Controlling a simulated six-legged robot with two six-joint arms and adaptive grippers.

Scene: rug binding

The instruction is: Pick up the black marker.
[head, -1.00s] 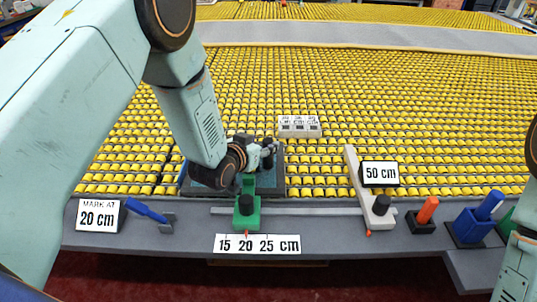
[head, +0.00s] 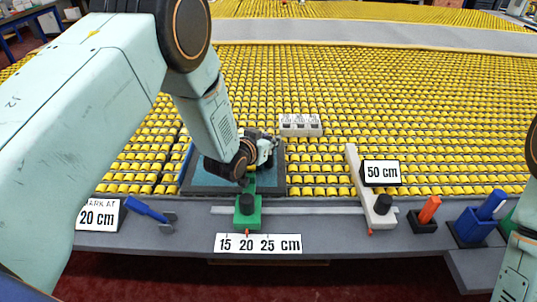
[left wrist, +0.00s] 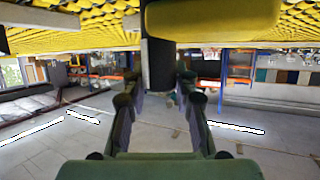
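A dark upright cylinder (left wrist: 158,66), which looks like the black marker, shows in the left wrist view. It stands between and just beyond my left gripper's (left wrist: 159,80) two fingertips. The fingers are spread, with a narrow gap on each side of it, so I see no clear grip. In the head view my left gripper (head: 268,146) is over the dark teal pad (head: 205,183), and its fingers hide most of what stands there. My right gripper is out of view; only part of that arm shows at the right edge.
A green block with a black knob (head: 247,211) sits just in front of the pad. A white block rack (head: 300,125) stands behind it. A white bar (head: 357,180), an orange marker (head: 429,208) and a blue holder (head: 470,228) are at right.

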